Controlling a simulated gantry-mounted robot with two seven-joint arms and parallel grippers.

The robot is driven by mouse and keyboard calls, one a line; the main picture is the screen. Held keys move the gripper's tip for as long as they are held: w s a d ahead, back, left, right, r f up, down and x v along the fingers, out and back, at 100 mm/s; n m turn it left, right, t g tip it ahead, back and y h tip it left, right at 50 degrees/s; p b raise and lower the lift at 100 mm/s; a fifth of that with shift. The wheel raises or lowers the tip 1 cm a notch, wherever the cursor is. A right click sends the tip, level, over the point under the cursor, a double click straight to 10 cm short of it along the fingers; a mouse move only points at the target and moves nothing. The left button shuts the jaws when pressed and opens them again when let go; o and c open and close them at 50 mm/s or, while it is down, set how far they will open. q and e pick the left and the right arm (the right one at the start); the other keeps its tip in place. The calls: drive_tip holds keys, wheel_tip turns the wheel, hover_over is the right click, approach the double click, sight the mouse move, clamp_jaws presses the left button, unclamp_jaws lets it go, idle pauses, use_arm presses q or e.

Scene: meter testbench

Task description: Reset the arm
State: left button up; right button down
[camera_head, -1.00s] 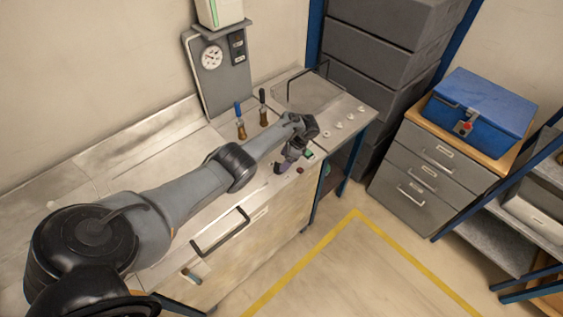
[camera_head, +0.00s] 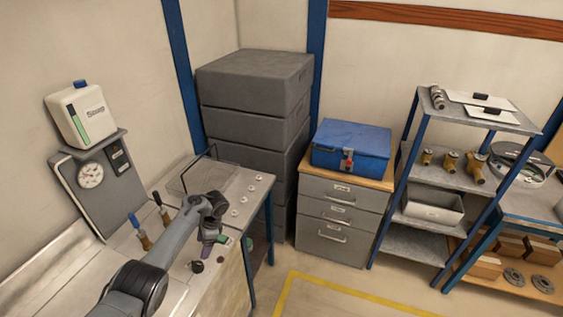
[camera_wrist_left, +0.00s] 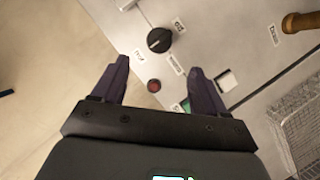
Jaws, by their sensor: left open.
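My left arm reaches along the metal testbench (camera_head: 150,262) in the head view. Its gripper (camera_head: 204,252) points down above the bench's front right part, near a black knob (camera_head: 196,266) and a green button (camera_head: 224,240). In the left wrist view the gripper (camera_wrist_left: 158,70) has its two dark purple fingers spread apart, with nothing between them. Past the fingers are the black knob (camera_wrist_left: 159,40), a red button (camera_wrist_left: 154,86) and part of the green button (camera_wrist_left: 185,106). My right gripper is in neither view.
Two valve handles (camera_head: 138,228) and a wire basket (camera_head: 205,172) stand on the bench near the arm. A gauge panel (camera_head: 95,180) rises behind. Right are grey crates (camera_head: 255,85), a drawer cabinet (camera_head: 338,215) with a blue toolbox (camera_head: 350,148), and shelving (camera_head: 440,178).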

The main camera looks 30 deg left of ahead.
use_arm(q)
drive_tip(key=s+d+f+t, duration=0.1)
drive_tip(key=s+d+f, duration=0.15)
drive_tip(key=d, duration=0.25)
drive_tip(key=s+d+f+t+y, duration=0.1)
drive_tip(key=d+f, duration=0.2)
drive_tip(key=d, duration=0.2)
drive_tip(key=s+d+f+t, duration=0.1)
drive_tip(key=s+d+f, duration=0.1)
drive_tip(key=d, duration=0.2)
drive_tip(key=s+d+r+n+t+h, duration=0.2)
drive_tip(key=s+d+r+n+t, duration=0.1)
drive_tip(key=s+d, duration=0.9)
drive_tip(key=s+d+r+n+t+h, duration=0.1)
drive_tip(key=s+d+r+n+h, duration=0.1)
drive_tip(key=s+d+r, duration=0.7)
wheel_tip(320, 180, up, 14)
drive_tip(key=a+p, duration=0.2)
drive_tip(key=p, duration=1.1)
drive_tip(key=shift+w+f, duration=0.25)
drive_tip(key=shift+w, duration=0.1)
